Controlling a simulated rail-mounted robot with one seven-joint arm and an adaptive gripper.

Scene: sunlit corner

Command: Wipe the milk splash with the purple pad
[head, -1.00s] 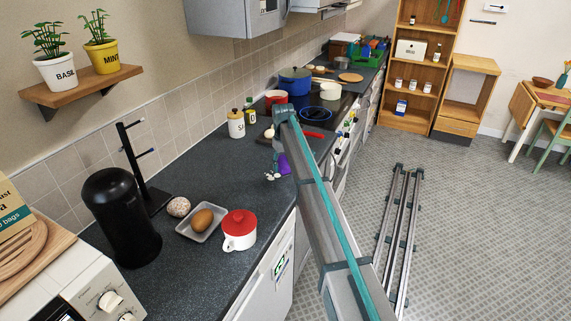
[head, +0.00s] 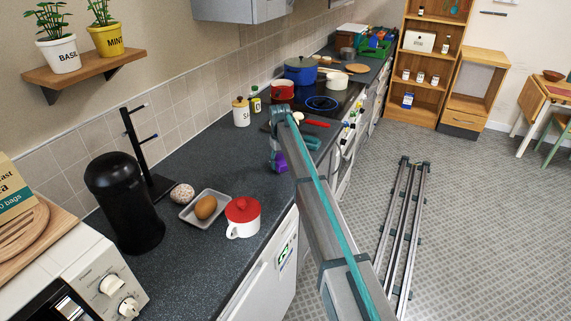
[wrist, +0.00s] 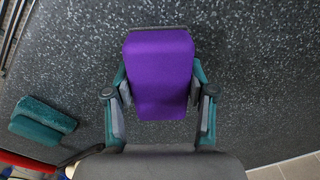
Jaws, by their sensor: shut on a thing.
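My gripper (wrist: 160,95) is shut on the purple pad (wrist: 160,70), with one finger on each side of it. In the head view the gripper (head: 278,160) is low over the dark speckled worktop, near its front edge, and a bit of the purple pad shows under the arm. I cannot tell whether the pad touches the worktop. No milk splash shows in either current view; the pad and gripper may hide it.
The hob (head: 322,103) with pans lies beyond. A dark green block (wrist: 42,120) lies left in the wrist view. Bare worktop surrounds the pad.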

